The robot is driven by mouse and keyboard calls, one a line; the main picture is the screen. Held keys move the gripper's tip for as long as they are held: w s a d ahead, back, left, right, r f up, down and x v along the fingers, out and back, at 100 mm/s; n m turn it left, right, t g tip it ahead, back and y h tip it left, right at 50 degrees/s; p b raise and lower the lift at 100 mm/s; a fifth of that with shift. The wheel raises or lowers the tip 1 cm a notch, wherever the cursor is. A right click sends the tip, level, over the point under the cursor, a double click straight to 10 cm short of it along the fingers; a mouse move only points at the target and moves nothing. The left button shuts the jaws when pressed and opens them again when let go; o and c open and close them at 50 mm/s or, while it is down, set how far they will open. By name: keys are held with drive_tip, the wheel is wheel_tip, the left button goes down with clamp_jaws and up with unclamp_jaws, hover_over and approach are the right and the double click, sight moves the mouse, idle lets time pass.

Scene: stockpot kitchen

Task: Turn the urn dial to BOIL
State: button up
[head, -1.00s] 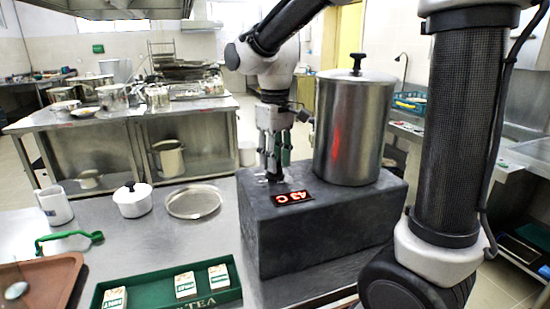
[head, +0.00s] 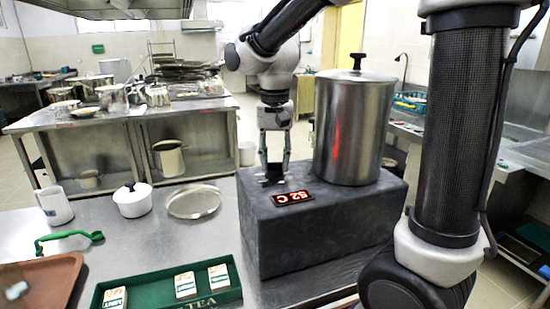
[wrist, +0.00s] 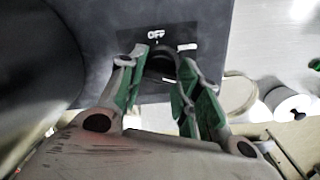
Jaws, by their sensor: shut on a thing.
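The urn (head: 352,130) is a tall steel cylinder with a black-knobbed lid, standing on a dark grey block (head: 330,235). A red display (head: 292,198) on the block's top reads 52 C. My gripper (head: 273,176) points down at the block's top, left of the urn. In the wrist view my gripper (wrist: 162,70) is shut on the dark dial (wrist: 162,62), one green-padded finger on each side. The fingers partly hide the dial. A black plate (wrist: 212,38) beyond it carries a white OFF label (wrist: 156,33) and a short white mark. No BOIL label is readable.
A green tea tray (head: 150,292) with small boxes lies in front. The urn stands close to my arm.

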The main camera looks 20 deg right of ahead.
drive_tip(key=shift+m, duration=0.6)
drive_tip(key=o, duration=1)
wheel_tip(320, 180, up, 12)
drive_tip(key=shift+r, duration=0.1)
idle(0.4)
